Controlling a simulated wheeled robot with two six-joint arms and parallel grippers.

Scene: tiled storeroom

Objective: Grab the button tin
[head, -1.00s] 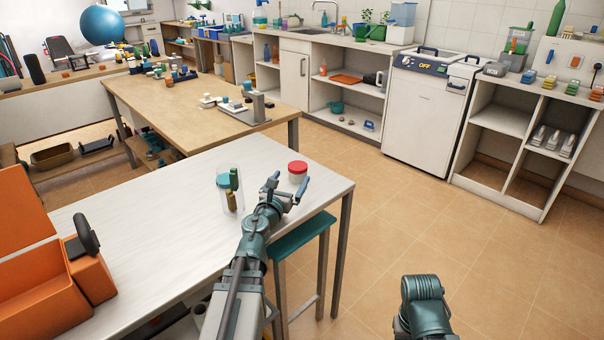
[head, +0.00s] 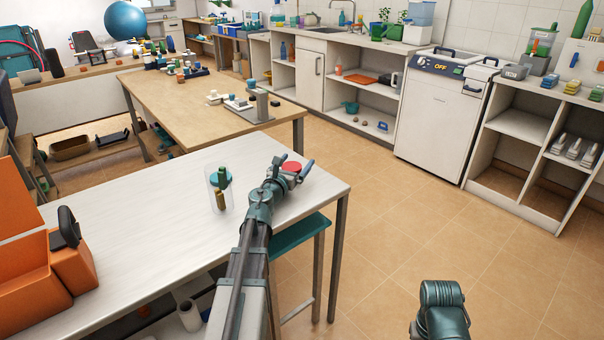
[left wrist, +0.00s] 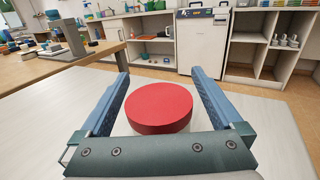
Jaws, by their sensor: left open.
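The button tin has a round red lid (left wrist: 160,106). In the left wrist view it sits between the two blue fingers of my left gripper (left wrist: 160,88), with a gap to each finger. In the head view the red lid (head: 291,167) shows near the right end of the white table (head: 140,217), partly hidden behind my left gripper (head: 292,170). The left gripper is open. The tin's body below the lid is mostly hidden. My right arm shows at the bottom of the head view, but its gripper's jaws do not.
A clear jar (head: 212,190) with green and brown things in it stands on the table, left of my left arm. An orange box (head: 30,270) is at the table's left. A teal stool (head: 300,242) is beside the table's right edge. The table's middle is clear.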

